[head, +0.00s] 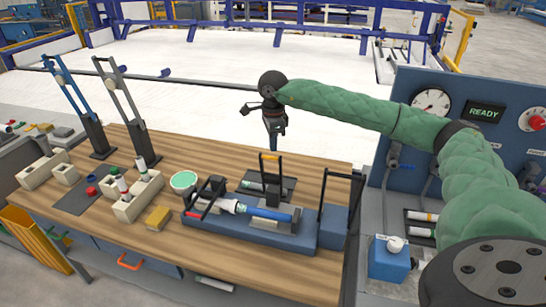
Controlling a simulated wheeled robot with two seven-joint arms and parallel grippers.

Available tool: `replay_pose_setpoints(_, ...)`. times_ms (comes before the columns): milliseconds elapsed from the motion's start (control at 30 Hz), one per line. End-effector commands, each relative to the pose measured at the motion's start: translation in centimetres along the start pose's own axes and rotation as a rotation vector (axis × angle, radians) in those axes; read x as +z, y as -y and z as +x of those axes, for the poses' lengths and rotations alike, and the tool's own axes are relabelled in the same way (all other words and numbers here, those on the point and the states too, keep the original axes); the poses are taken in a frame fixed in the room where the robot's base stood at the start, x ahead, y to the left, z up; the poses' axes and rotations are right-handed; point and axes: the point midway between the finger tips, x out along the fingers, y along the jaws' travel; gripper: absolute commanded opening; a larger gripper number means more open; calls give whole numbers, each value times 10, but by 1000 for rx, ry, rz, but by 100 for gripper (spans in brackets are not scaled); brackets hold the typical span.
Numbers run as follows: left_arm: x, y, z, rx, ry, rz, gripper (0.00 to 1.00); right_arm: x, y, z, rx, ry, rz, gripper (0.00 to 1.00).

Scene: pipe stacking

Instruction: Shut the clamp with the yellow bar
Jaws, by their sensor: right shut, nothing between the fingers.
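The clamp with the yellow bar (269,157) stands near the back edge of the wooden workbench. Its dark lever frame is upright with the yellow bar at the top, so the clamp looks open. A light and dark pipe piece lies in its low base (258,186). My right gripper (274,146) is shut and empty. It appears just above or behind the yellow bar; I cannot tell whether they touch. My left gripper is not in view.
A blue fixture (232,237) in front holds a white and blue pipe (265,213), between black-handled clamps (338,190). A green-topped cup (184,181), yellow block (157,218) and cream racks (138,196) stand left. A gauge panel (470,145) stands right.

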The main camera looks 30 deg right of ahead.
Motion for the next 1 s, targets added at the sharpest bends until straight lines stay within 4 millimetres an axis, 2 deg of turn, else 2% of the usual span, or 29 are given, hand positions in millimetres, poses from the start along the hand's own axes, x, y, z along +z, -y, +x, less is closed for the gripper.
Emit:
replay_pose_setpoints(700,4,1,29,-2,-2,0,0,0,0,31,0,0,0,0)
replay_pose_setpoints(1000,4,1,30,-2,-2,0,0,0,0,32,0,0,0,0)
